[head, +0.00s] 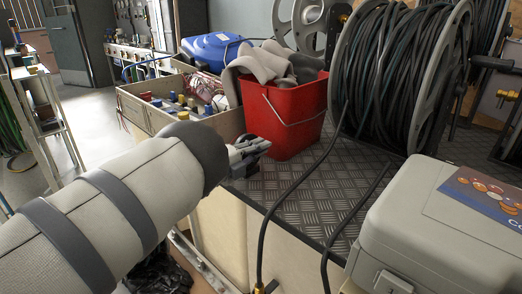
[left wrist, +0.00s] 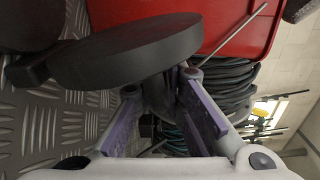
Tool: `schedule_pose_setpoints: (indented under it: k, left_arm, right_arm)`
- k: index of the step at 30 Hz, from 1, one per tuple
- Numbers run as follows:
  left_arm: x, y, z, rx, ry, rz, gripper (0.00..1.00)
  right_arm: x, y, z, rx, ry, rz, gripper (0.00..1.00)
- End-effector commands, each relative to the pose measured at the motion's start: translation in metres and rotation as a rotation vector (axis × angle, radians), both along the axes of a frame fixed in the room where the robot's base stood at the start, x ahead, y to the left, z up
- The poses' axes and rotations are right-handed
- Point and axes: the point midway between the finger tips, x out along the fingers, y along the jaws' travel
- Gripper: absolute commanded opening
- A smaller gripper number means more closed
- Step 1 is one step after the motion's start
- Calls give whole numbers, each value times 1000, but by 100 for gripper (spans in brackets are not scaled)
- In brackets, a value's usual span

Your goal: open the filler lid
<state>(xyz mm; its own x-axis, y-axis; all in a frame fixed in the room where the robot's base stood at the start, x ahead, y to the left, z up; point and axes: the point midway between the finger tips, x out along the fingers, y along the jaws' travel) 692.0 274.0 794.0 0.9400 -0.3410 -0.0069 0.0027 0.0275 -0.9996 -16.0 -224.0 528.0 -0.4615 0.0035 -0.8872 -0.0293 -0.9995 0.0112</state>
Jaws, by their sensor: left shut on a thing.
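In the left wrist view a thick dark grey round disc (left wrist: 110,52), which looks like the filler lid, stands tilted above the tread plate. My left gripper (left wrist: 182,82) is shut on it, with the fingertips at the disc's near right edge. In the head view my left gripper (head: 260,147) is at the plate's left edge, just in front of the red bucket. The lid is mostly hidden there behind and below the gripper. What lies under the lid, and its hinge, cannot be made out. My right gripper is not in view.
A red bucket (head: 284,125) with grey cloths stands close behind the gripper. A hose reel (head: 400,80) and a grey case (head: 440,235) stand to the right on the tread plate (head: 320,190). Dark hoses cross the plate. A sorting box (head: 150,118) is at the left.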

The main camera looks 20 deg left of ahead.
Motion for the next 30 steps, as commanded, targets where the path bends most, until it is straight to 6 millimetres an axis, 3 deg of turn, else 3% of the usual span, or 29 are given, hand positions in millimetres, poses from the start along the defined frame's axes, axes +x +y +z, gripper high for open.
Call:
schedule_pose_setpoints:
  k: [21,24,30]
  left_arm:
    - [2,3,2,66,-32,-2,0]
    - [2,3,1,66,-31,-2,28]
    - [1,3,0,65,-28,-2,30]
  right_arm:
    - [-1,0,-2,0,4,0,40]
    - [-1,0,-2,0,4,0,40]
    - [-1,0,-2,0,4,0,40]
